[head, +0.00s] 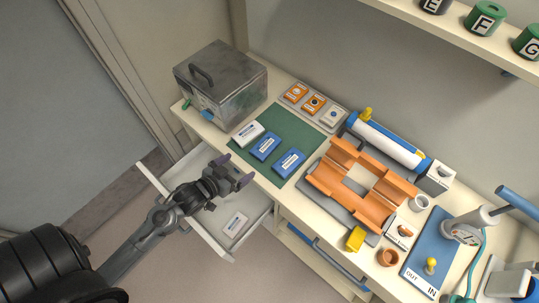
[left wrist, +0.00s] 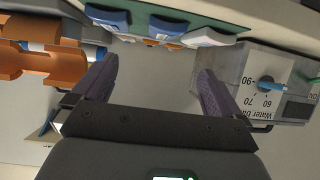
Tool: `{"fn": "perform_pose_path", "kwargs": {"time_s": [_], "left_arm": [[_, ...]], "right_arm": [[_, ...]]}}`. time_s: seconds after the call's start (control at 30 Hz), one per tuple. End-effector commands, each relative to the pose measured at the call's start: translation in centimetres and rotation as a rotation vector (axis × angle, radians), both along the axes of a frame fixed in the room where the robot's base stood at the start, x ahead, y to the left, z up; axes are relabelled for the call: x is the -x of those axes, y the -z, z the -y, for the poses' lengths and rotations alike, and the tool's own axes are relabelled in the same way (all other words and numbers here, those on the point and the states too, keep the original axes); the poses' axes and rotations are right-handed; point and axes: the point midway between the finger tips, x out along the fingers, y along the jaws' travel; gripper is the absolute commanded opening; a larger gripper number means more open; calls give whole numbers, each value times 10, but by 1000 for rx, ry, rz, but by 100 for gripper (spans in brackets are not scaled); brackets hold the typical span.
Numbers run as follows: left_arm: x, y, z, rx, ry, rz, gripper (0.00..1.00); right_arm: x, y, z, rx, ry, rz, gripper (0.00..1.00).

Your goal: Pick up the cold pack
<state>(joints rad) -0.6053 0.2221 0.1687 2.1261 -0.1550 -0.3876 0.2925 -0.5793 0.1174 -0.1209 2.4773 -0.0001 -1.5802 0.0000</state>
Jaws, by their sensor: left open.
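Two blue packs (head: 265,147) (head: 289,163) and one white pack (head: 248,133) lie in a row on a green mat (head: 285,124). Another whitish pack (head: 235,224) lies in the open drawer (head: 196,163). The labels are too small to tell which is the cold pack. My left gripper (head: 235,170) is open and empty over the drawer, in front of the mat and apart from the packs. In the left wrist view the blue packs (left wrist: 167,27) and the white pack (left wrist: 208,37) show beyond the open fingers (left wrist: 157,66). My right gripper is not in view.
A grey metal water bath (head: 222,83) stands at the counter's left end. An orange cradle (head: 360,183) and a white-and-blue cylinder (head: 388,140) are right of the mat. A tray of small packs (head: 313,105) lies behind it.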

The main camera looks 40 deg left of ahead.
Motion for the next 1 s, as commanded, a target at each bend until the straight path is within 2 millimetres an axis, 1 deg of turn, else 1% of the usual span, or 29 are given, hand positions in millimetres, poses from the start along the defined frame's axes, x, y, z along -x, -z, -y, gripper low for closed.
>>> {"fn": "perform_pose_path", "kwargs": {"time_s": [0.03, 0.17, 0.27, 0.5, 0.6, 0.83, 1.0], "left_arm": [[-1, 14, -4, 1, 1, 15, 100], [-4, 20, -10, 5, 3, 43, 100], [-13, 24, -11, 7, 2, 52, 100], [-42, 35, -10, 8, 2, 52, 100], [-50, 39, -10, 8, 3, 51, 100], [-60, 44, -10, 8, 3, 50, 100], [-79, 56, -10, 8, 3, 51, 100]], "right_arm": [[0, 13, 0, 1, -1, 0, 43], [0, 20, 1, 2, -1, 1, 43], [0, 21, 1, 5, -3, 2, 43], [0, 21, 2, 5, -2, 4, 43], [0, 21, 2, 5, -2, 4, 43], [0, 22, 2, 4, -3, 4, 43], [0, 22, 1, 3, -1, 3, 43]]}}
